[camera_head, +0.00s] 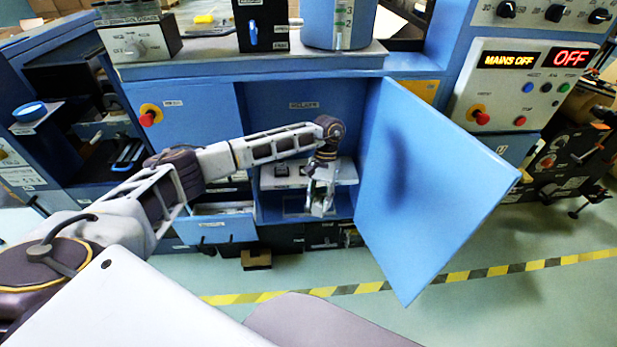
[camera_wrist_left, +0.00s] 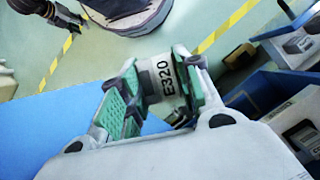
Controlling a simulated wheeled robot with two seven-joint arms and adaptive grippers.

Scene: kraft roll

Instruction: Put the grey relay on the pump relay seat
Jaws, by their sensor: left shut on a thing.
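My left gripper (camera_head: 320,203) is inside the open blue cabinet, low in front of its white shelf. In the head view the relay is too small to make out. Dark square units (camera_head: 281,170) stand on the white shelf (camera_head: 345,172); I cannot tell which place is the pump relay seat. What looks like my right gripper (camera_wrist_left: 68,18) is at the top left of the wrist view, its fingers unclear.
The blue cabinet door (camera_head: 430,185) stands wide open to the right of my left gripper. An open drawer (camera_head: 215,228) juts out at the lower left. A control panel (camera_head: 515,85) reads MAINS OFF. The floor in front has yellow-black tape (camera_head: 360,288).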

